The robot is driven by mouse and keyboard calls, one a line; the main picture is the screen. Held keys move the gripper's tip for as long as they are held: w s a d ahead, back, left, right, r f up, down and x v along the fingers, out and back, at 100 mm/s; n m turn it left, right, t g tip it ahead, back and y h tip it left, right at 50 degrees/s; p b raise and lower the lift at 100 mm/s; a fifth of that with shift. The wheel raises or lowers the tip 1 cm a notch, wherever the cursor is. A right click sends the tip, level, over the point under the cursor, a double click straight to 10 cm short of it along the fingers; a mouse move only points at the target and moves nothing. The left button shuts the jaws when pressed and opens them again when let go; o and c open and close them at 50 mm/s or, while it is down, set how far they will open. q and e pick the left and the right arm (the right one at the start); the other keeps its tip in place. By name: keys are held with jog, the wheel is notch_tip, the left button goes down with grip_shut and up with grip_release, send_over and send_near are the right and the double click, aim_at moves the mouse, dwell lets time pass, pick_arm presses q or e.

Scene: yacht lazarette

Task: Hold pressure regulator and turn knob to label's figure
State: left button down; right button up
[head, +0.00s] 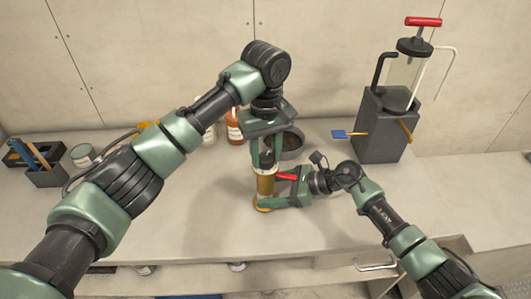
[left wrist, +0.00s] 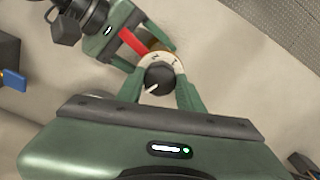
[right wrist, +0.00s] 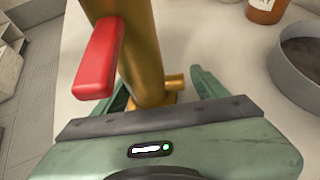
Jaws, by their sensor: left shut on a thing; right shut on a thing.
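The pressure regulator is an upright brass body (head: 265,185) standing on the bench; the right wrist view shows its brass column (right wrist: 146,50) and a red lever (right wrist: 100,58). On top, the left wrist view shows a black knob (left wrist: 160,78) with a white pointer mark over a pale dial (left wrist: 152,60) whose marks are too small to read. My left gripper (head: 266,158) comes down from above, its fingers shut on the knob. My right gripper (head: 270,203) reaches in from the right, low down, shut on the brass body. I cannot make out a label figure.
A grey bowl (head: 291,144) and orange bottle (head: 235,130) stand close behind the regulator. A grey block with a red-handled pump (head: 385,125) stands at the back right. A tool holder (head: 45,175) and a can (head: 83,155) are at left. The front bench is clear.

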aim_at(265, 156)
pick_arm(q)
jog(key=shift+n, duration=0.7)
jog(key=c, duration=0.9)
grip_release()
notch_tip(265, 156, up, 12)
pick_arm(e)
jog(key=o, duration=1.8)
